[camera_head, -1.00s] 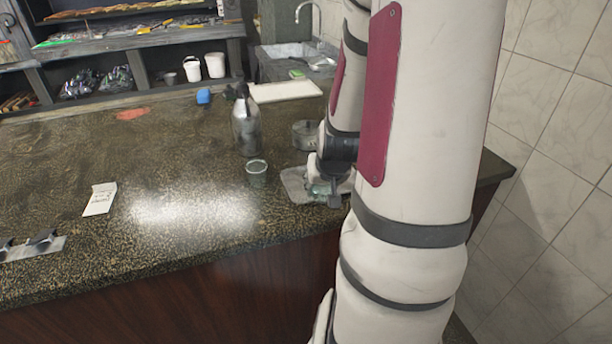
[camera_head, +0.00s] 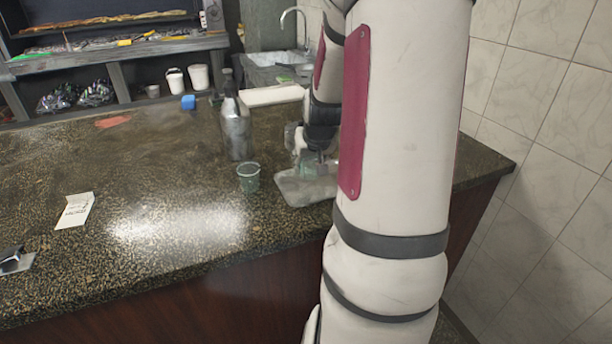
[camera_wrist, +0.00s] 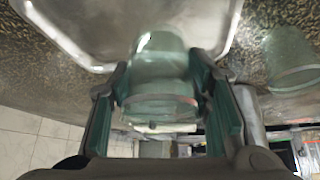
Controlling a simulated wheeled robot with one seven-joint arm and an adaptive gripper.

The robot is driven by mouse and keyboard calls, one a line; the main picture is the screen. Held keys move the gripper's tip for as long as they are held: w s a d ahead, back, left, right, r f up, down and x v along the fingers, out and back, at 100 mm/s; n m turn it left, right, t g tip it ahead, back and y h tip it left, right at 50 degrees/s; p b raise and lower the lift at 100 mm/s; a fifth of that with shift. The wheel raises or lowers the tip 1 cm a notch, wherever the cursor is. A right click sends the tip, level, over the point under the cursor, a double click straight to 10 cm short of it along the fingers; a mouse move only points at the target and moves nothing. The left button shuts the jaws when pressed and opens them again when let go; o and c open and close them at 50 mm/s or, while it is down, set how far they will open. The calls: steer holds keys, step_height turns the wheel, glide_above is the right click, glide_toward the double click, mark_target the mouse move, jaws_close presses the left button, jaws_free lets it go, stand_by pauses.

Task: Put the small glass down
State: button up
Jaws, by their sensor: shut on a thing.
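The small glass (camera_wrist: 160,75) is greenish and clear. In the wrist view it sits between the two fingers of my gripper (camera_wrist: 165,103), which is shut on it. In the head view my gripper (camera_head: 311,160) is partly hidden by my arm, above the back part of a grey tray (camera_head: 300,190). The tray (camera_wrist: 130,22) fills the upper part of the wrist view, behind the glass. I cannot tell whether the glass touches it. A second, similar glass (camera_head: 248,178) stands on the counter left of the tray; it also shows in the wrist view (camera_wrist: 290,62).
A dark speckled counter (camera_head: 160,170) carries a metallic bottle (camera_head: 235,130) behind the second glass. The counter's middle is clear. A tiled wall (camera_head: 540,130) stands at right.

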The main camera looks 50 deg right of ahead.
mark_target(310, 172)
steer(key=shift+w+d, duration=0.3)
steer(key=shift+w, duration=0.1)
steer(key=shift+f+b, duration=0.4)
steer(key=shift+f, duration=1.35)
steer(key=shift+f, duration=0.15)
steer(key=o, duration=1.3)
